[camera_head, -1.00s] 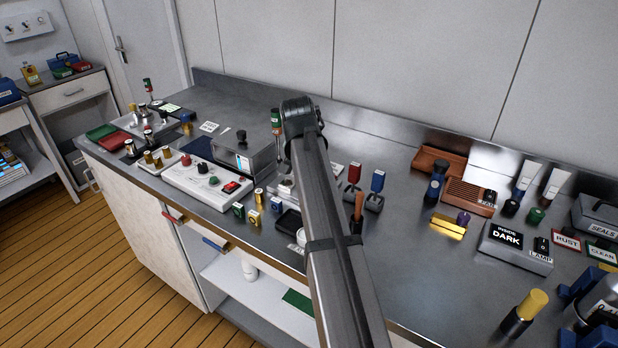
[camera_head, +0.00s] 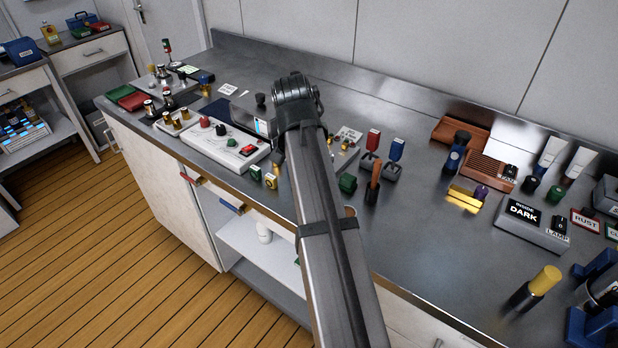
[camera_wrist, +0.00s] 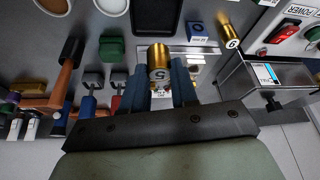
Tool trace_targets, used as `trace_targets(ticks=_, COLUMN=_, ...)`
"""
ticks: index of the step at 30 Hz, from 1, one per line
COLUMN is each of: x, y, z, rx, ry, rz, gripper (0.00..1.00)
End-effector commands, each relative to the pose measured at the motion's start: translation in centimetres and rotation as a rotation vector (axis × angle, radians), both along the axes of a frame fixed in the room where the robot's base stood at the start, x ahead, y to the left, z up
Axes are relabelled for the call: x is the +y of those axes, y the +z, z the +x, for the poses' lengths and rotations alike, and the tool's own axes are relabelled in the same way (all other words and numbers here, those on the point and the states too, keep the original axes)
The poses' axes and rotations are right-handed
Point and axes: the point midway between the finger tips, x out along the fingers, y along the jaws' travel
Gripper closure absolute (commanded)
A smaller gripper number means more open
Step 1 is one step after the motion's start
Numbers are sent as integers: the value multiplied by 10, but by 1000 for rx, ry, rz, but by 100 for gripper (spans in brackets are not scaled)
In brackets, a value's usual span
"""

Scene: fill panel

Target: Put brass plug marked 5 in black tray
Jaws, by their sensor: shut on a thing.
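The brass plug marked 5 (camera_wrist: 158,58) is between the fingers of my gripper (camera_wrist: 161,72) in the wrist view, its numbered end facing the camera. My gripper is shut on it. The black tray (camera_wrist: 157,14) shows at the top of the wrist view, just beyond the plug, and its far end is cut off. I cannot tell how high the plug is above the worktop. In the head view my arm hides the gripper, the plug and the black tray.
A green block (camera_wrist: 112,48) and a wooden-handled tool (camera_wrist: 68,65) are left of the plug in the wrist view. A blue-topped block (camera_wrist: 197,30) and another brass plug (camera_wrist: 230,37) are to the right. The control panel (camera_head: 215,140) stands left of my arm in the head view.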

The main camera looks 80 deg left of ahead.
Motion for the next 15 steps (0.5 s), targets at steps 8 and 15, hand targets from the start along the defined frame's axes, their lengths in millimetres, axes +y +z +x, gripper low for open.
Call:
trace_targets(ticks=8, x=0, y=-40, z=0, rx=0, ry=0, rz=-1, gripper=100)
trace_targets(ticks=15, x=0, y=-59, z=1, rx=0, ry=0, rz=-1, gripper=100)
